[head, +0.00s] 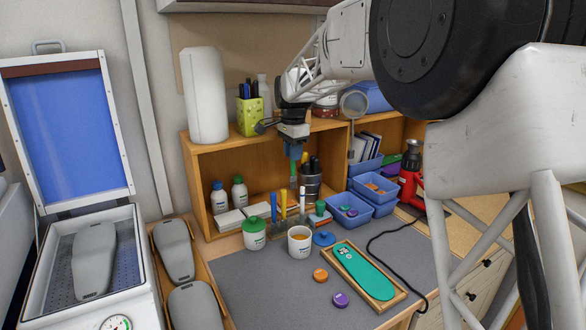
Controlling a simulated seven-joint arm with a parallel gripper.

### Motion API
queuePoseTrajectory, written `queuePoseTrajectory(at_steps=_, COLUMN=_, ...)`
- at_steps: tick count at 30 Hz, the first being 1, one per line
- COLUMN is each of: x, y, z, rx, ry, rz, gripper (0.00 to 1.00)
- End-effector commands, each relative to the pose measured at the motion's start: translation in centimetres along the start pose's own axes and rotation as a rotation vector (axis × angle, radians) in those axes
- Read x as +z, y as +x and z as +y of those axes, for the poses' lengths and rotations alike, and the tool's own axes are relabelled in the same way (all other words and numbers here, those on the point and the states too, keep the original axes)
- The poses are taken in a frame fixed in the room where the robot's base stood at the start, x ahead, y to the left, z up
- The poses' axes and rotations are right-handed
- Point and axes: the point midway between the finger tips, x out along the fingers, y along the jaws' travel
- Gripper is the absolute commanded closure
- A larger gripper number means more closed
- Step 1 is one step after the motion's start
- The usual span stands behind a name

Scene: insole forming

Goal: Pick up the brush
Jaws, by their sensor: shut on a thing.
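My gripper (295,152) is in front of the wooden shelf, pointing down. It is shut on a slim green-handled tool (294,172), which looks like the brush and hangs upright below the fingers. Its lower end is hard to make out against the things behind. I cannot tell whether the green tool still touches the holder.
A white jar with a green lid (254,236) and an open white cup (300,245) stand in front of the holder. A teal insole (362,272) lies on a wooden board to the right. Blue bins (376,187) stand behind. The mat's front left (255,295) is clear.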

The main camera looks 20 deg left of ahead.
Motion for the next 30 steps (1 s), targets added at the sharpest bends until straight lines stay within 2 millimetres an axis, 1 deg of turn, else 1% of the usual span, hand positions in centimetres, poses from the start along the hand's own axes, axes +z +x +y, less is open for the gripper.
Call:
queuePoseTrajectory(at_steps=1, x=0.0, y=-0.7, z=0.0, rx=-0.001, ry=0.0, rz=0.0, gripper=1.0)
queuePoseTrajectory(at_steps=3, x=0.0, y=-1.5, z=0.0, rx=-0.001, ry=0.0, rz=0.0, gripper=1.0)
queuePoseTrajectory(at_steps=9, x=0.0, y=-2.7, z=0.0, rx=0.001, ry=0.0, rz=0.0, gripper=1.0)
queuePoseTrajectory(at_steps=30, x=0.0, y=-2.8, z=0.0, rx=0.0, ry=0.0, rz=0.0, gripper=1.0)
